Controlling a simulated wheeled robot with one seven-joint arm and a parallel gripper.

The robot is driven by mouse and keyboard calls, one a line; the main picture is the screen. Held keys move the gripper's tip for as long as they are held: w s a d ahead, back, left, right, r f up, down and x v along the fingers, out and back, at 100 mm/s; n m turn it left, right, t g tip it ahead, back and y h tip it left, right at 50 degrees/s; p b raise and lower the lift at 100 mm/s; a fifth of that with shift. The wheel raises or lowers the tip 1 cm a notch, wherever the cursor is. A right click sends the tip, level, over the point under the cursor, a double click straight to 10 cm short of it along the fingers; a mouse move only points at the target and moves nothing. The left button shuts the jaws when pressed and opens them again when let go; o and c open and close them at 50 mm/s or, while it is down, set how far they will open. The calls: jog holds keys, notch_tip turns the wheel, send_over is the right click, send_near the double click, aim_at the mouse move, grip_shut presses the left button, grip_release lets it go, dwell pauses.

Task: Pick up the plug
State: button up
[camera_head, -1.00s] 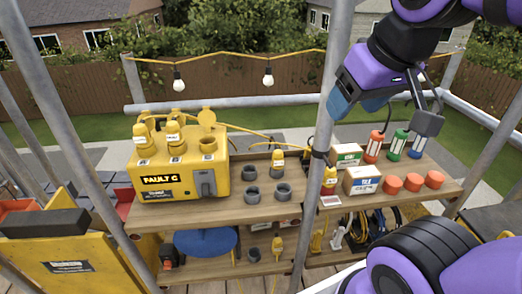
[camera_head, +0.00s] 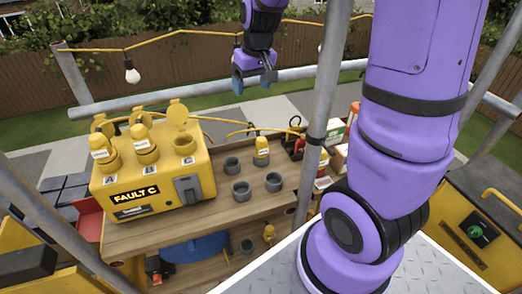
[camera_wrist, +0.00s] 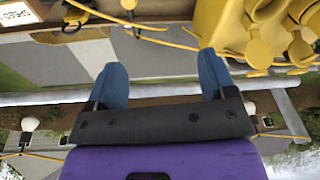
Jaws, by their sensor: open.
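A yellow plug (camera_head: 262,152) with a pale label stands upright on the upper shelf, right of the yellow box and near the grey round sockets. Two more yellow plugs, a left one (camera_head: 103,152) and a right one (camera_head: 142,142), sit in sockets on top of the box marked "FAULT C" (camera_head: 160,190). Another yellow plug (camera_head: 268,234) is on the lower shelf. My gripper (camera_head: 254,82) is open and empty, above and behind the shelf, apart from every plug. Its blue fingers also show in the wrist view (camera_wrist: 162,80).
Grey sockets (camera_head: 241,190) stand on the wooden shelf (camera_head: 150,238). A scaffold pole (camera_head: 318,120) rises right of the plug, and a horizontal rail (camera_head: 190,95) runs behind. Yellow cable (camera_head: 240,130) lies behind the plug. A bulb (camera_head: 131,72) hangs at left.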

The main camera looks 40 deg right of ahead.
jog(key=g, duration=0.2)
send_over(261, 145)
jog(key=w, duration=0.2)
notch_tip(261, 145, down, 13)
jog(key=shift+m, duration=0.3)
jog(key=f, duration=0.3)
jog(key=d+f, duration=0.1)
jog(key=f, duration=0.5)
jog(key=shift+d, duration=0.2)
jog(key=shift+s+f, duration=0.15)
jog(key=shift+f, duration=3.15)
jog(key=c, duration=1.1)
jog(key=shift+r, duration=0.1)
